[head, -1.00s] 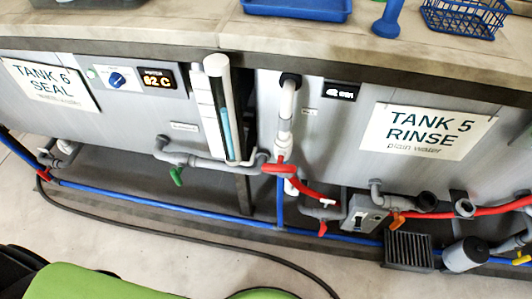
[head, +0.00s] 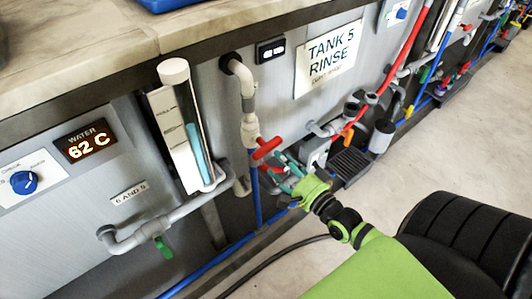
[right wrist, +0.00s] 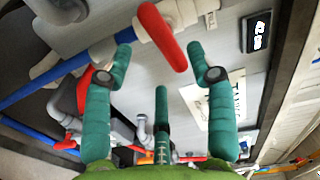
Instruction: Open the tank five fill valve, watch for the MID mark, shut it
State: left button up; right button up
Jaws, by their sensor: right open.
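The red valve handle (head: 267,148) sits low on the grey and white pipe left of the TANK 5 RINSE sign (head: 329,60). It lies across the pipe. My right gripper (head: 285,178) is open just below and right of it. In the right wrist view the red handle (right wrist: 162,37) shows between and beyond the spread teal fingers of the gripper (right wrist: 160,60); I see no grip on it. A clear level tube (head: 187,110) stands left of the pipe, with blue liquid to about mid-height. Its scale labels are too small to read surely. My left gripper is out of view.
A green valve handle (head: 163,247) hangs from the grey pipe at lower left. A blue pipe (head: 258,197) runs down beside the valve. A dark display (head: 270,50) and a lit 62 C display (head: 86,146) are on the tank fronts. Open floor lies at right.

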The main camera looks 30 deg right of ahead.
aim_at(270, 151)
jog(key=w, duration=0.6)
jog(key=shift+r, duration=0.1)
jog(key=shift+w+a, duration=0.1)
jog(key=shift+w, duration=0.3)
jog(key=shift+c, duration=0.4)
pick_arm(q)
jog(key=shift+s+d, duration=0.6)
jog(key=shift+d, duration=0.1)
pick_arm(e)
grip_shut()
